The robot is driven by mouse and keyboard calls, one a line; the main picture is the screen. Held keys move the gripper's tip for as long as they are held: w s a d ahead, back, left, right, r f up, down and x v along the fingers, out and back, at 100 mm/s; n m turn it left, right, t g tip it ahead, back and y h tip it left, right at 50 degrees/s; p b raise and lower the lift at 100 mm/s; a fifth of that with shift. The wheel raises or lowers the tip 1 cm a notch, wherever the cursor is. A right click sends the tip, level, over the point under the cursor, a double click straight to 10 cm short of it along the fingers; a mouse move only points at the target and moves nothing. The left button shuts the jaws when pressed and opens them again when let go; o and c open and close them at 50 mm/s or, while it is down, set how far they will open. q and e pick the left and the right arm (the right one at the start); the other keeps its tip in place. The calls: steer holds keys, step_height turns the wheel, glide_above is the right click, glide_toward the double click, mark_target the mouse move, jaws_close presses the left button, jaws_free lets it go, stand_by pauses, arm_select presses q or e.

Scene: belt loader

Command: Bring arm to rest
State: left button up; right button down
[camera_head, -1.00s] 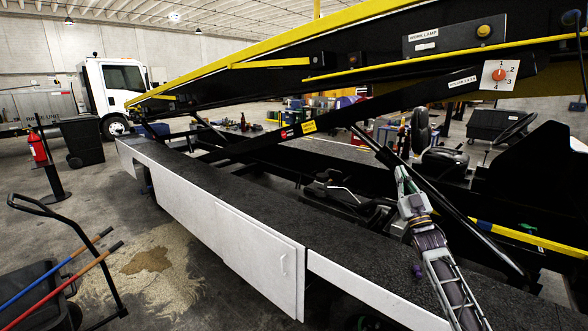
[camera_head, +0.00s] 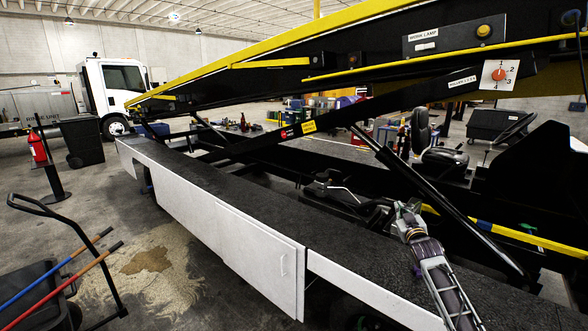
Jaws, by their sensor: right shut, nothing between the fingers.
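My right arm comes in from the bottom right, over the black deck of the belt loader (camera_head: 215,180). My right gripper (camera_head: 404,207) is at its far end, small and seen from behind, shut with nothing in it. It is above the loader's inner side, left of the black hydraulic strut, and apart from the dial and lamp panel. My left arm and left gripper are out of view.
The raised yellow-edged boom (camera_head: 250,62) crosses above, with a red-knobbed dial (camera_head: 499,75) and a work lamp button (camera_head: 484,31). A black diagonal strut (camera_head: 440,200) is close to my right arm. A cart (camera_head: 45,285) with long handles stands at the lower left.

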steer(key=s+a+f+g, duration=0.15)
steer(key=s+f, duration=0.25)
steer(key=f, duration=1.1)
steer(key=s+a+f+g, duration=0.1)
steer(key=s+f+g, duration=0.25)
steer(key=f, duration=1.15)
steer(key=s+a+f+g, duration=0.1)
steer(key=s+f+g, duration=0.1)
steer(key=s+f, duration=0.85)
steer(key=s+a+f+g, duration=0.2)
steer(key=s+f, duration=0.5)
steer(key=f, duration=0.6)
steer(key=s+a+f+g+y+b, duration=0.1)
steer(key=s+a+f+g, duration=0.1)
steer(key=s+f, duration=0.8)
steer(key=s+a+f+g, duration=0.15)
steer(key=s+f, duration=0.45)
steer(key=s, duration=0.7)
steer(key=s+a+f+g, duration=0.1)
steer(key=s+f, duration=0.1)
steer(key=s, duration=0.7)
steer(key=s+a+f+g, duration=0.1)
steer(key=s+f+g, duration=0.1)
steer(key=s, duration=0.8)
steer(key=s+a+f+g, duration=0.1)
steer(key=s+f, duration=0.3)
steer(key=s, duration=0.6)
steer(key=shift+a+f+m+g, duration=0.2)
steer(key=shift+a+m+g, duration=0.2)
steer(key=shift+g, duration=0.15)
